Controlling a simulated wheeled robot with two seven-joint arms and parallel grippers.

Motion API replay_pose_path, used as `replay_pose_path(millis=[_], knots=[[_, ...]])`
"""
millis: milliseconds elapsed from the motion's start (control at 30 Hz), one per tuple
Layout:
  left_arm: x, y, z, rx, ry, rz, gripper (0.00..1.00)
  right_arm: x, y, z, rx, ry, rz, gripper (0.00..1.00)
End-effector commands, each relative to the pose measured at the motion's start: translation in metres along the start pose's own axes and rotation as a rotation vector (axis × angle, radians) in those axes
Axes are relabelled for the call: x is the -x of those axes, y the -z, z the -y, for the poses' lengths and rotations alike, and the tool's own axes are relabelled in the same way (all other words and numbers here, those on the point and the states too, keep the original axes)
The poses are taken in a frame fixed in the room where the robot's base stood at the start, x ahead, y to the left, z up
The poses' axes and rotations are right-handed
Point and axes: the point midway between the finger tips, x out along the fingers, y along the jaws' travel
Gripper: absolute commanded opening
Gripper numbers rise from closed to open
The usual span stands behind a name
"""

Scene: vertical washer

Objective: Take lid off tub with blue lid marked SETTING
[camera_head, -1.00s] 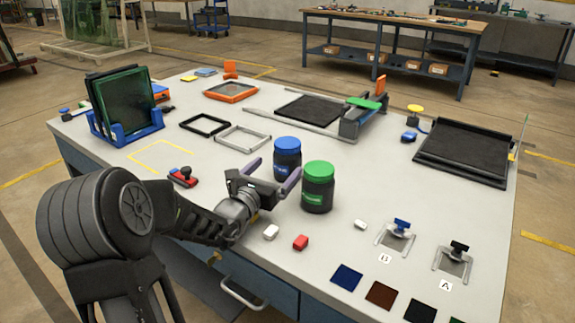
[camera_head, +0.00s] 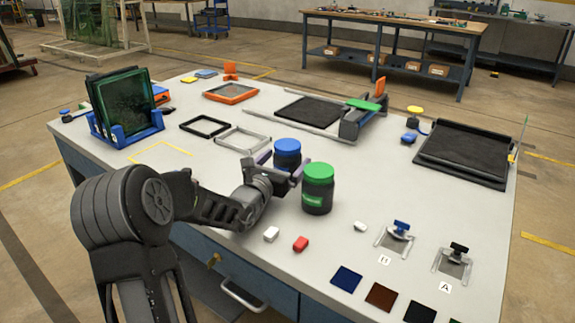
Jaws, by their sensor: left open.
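The dark tub (camera_head: 287,161) with the blue lid (camera_head: 287,145) stands upright near the middle of the bench. Any marking on its front is hidden by my gripper. My left gripper (camera_head: 281,163) is open and low at the tub's near side, one purple finger on the left of the tub and one on the right, below the lid. I cannot tell whether the fingers touch it. My right gripper is not in view.
A tub with a green lid (camera_head: 318,173) stands close to the right of my gripper. A grey frame (camera_head: 243,138) lies behind left, a black mat (camera_head: 311,110) behind. The bench's front edge is near my arm.

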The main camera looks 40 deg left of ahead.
Motion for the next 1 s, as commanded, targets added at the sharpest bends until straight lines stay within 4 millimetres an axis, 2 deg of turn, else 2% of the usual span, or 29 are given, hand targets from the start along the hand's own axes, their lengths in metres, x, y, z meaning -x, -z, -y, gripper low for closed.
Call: replay_pose_path(millis=[467, 1000], knots=[[0.0005, -0.0001, -0.0003, 0.000, 0.000, 0.001, 0.95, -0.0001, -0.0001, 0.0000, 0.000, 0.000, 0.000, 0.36], [0.0006, -0.0001, -0.0003, 0.000, -0.001, 0.001, 0.52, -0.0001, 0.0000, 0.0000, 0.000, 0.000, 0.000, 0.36]])
